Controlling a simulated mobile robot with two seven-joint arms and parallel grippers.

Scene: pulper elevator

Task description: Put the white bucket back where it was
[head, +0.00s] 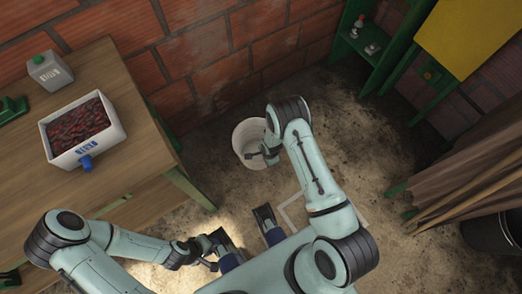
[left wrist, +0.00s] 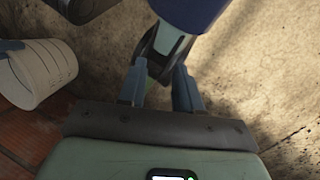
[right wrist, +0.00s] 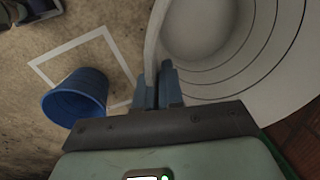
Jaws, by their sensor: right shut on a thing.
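The white bucket (head: 248,145) is upright near the brick wall, to the right of the wooden table. My right gripper (head: 270,153) is shut on its rim. In the right wrist view the fingers (right wrist: 158,88) pinch the wall of the white bucket (right wrist: 240,60), and its ringed, empty inside shows. Whether its bottom touches the floor I cannot tell. The bucket's marked side shows in the left wrist view (left wrist: 38,72). My left gripper (head: 207,247) is low at the table's front right, away from the bucket; its fingers (left wrist: 160,90) are apart and empty.
A white square outline (right wrist: 85,45) marks the floor, with a blue bucket (right wrist: 75,98) at its edge. My right arm partly hides the outline in the head view. The table (head: 110,180) bears a tray of red cherries (head: 85,130). Green shelves (head: 372,45) stand at the back right.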

